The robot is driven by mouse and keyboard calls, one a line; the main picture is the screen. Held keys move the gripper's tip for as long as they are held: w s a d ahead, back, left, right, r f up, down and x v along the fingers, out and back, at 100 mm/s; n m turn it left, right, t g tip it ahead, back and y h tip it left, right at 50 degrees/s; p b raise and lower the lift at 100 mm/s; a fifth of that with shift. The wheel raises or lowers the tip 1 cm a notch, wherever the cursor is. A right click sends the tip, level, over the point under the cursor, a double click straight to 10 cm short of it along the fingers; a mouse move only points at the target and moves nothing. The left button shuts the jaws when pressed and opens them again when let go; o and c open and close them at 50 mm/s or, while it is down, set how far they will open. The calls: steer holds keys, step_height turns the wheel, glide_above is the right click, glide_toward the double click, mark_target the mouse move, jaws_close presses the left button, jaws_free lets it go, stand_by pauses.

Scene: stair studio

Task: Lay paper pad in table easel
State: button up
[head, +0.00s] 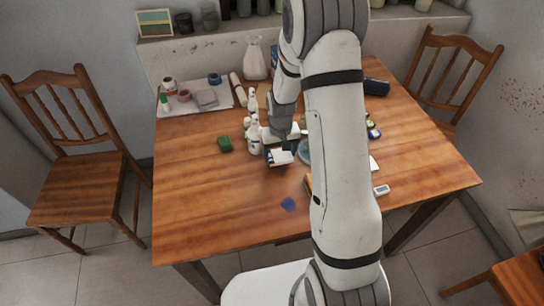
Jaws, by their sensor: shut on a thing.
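My gripper (280,151) is above the middle of the table, left of my forearm. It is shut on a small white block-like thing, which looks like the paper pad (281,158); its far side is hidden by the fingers. I cannot make out the table easel for certain. A tan wooden edge (308,184) shows just left of my forearm and may be part of it; my arm hides the rest.
A blue patch (288,204) lies near the front. A sheet with jars (196,97) is back left. The table's (190,210) front left is clear.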

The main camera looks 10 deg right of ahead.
mark_target(280, 155)
steer(key=shift+f, duration=1.3)
steer(key=shift+f, duration=0.2)
steer(key=o, duration=1)
steer(key=shift+r, duration=0.1)
steer(key=shift+r, duration=0.1)
